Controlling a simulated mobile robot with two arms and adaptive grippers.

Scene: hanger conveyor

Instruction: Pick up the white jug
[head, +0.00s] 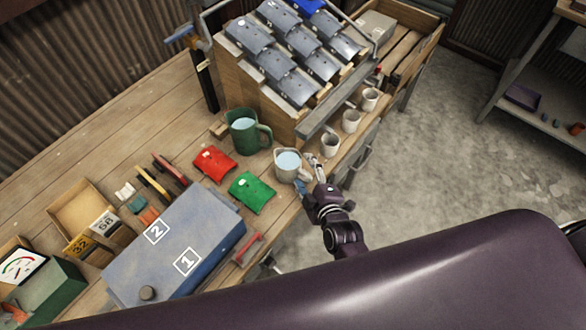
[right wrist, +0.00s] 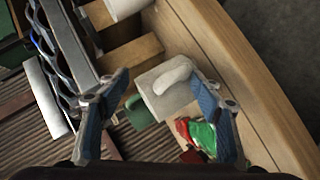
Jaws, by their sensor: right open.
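The white jug (head: 288,164) stands upright near the front edge of the wooden bench in the head view, with pale blue inside. In the right wrist view the white jug (right wrist: 163,100) shows in the gap between my fingers, its handle towards the camera. My right gripper (head: 308,172) is open at the jug's right side, fingers spread about the handle side. I cannot tell whether either finger touches the jug. My left gripper is not in view.
A green jug (head: 244,132) stands just behind left. Red (head: 213,164) and green (head: 252,192) pieces lie left of the jug. Small white cups (head: 330,144) line the shelf to the right.

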